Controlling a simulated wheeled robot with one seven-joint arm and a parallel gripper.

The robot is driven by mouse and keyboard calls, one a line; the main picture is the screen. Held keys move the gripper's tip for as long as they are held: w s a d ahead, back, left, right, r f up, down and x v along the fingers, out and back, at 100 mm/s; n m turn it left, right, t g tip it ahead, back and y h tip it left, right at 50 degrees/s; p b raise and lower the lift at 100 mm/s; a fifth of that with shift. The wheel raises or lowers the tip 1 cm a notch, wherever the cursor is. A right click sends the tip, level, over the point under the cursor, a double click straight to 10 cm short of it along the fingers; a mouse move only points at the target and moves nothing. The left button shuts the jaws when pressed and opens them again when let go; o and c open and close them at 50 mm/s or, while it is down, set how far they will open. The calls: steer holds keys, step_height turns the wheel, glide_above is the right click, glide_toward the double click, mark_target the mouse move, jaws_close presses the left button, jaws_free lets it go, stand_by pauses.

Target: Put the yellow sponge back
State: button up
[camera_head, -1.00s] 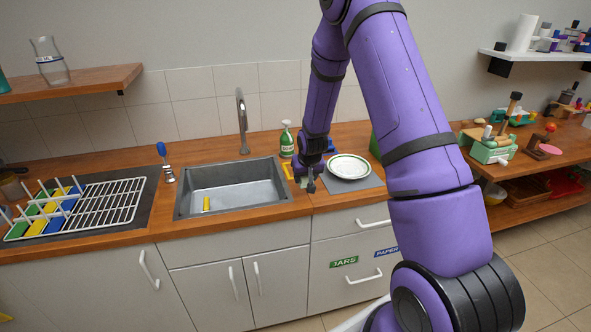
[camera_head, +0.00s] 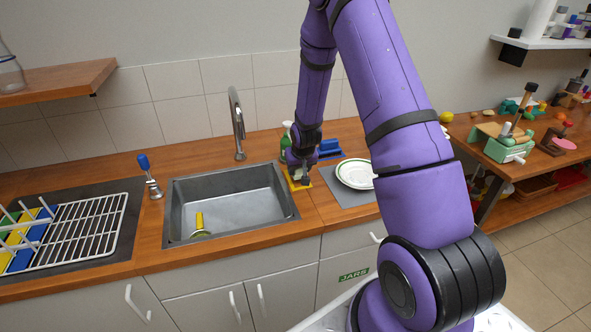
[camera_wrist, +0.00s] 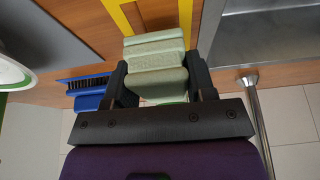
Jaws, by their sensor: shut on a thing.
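My gripper (camera_wrist: 160,85) is shut on a pale greenish, sponge-like block (camera_wrist: 155,50) in the wrist view. No yellow shows on the block there. In the head view my gripper (camera_head: 299,170) is low over the counter, right of the sink, at a yellow square outline (camera_head: 297,187). The wrist view shows part of this yellow outline (camera_wrist: 121,17) just beyond the block. I cannot tell whether the block touches the counter. A yellow piece (camera_head: 199,220) stands in the sink (camera_head: 240,200), with a pale, green-rimmed thing beside it.
A plate (camera_head: 354,174) on a grey mat lies close to the right. A blue brush and dustpan (camera_head: 330,149) and a partly hidden green bottle (camera_head: 284,137) are behind. The faucet (camera_head: 237,125) and dish rack (camera_head: 80,235) are to the left.

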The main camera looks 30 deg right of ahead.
steer(key=shift+f, duration=1.15)
steer(key=shift+f, duration=0.15)
steer(key=o, duration=0.9)
steer(key=s+a+r+n, duration=0.1)
steer(key=s+a+r, duration=0.3)
steer(key=r, duration=0.7)
steer(key=s+a+r, duration=0.2)
steer(key=s+r, duration=0.4)
steer(key=r, duration=0.5)
steer(key=s+a+r+n, duration=0.1)
steer(key=s+a+r, duration=0.25)
steer(key=r, duration=0.75)
steer(key=shift+n+t+y, duration=0.6)
steer(key=s+a+r, duration=0.2)
steer(key=s+r, duration=0.1)
steer(key=s, duration=0.3)
steer(key=s+a+r, duration=0.1)
steer(key=s+r, duration=0.2)
steer(key=s, duration=0.4)
steer(key=s+a+r, duration=0.2)
steer(key=s+r, duration=0.1)
steer(key=s, duration=0.4)
steer(key=shift+a+r, duration=0.15)
steer(key=shift+a, duration=0.15)
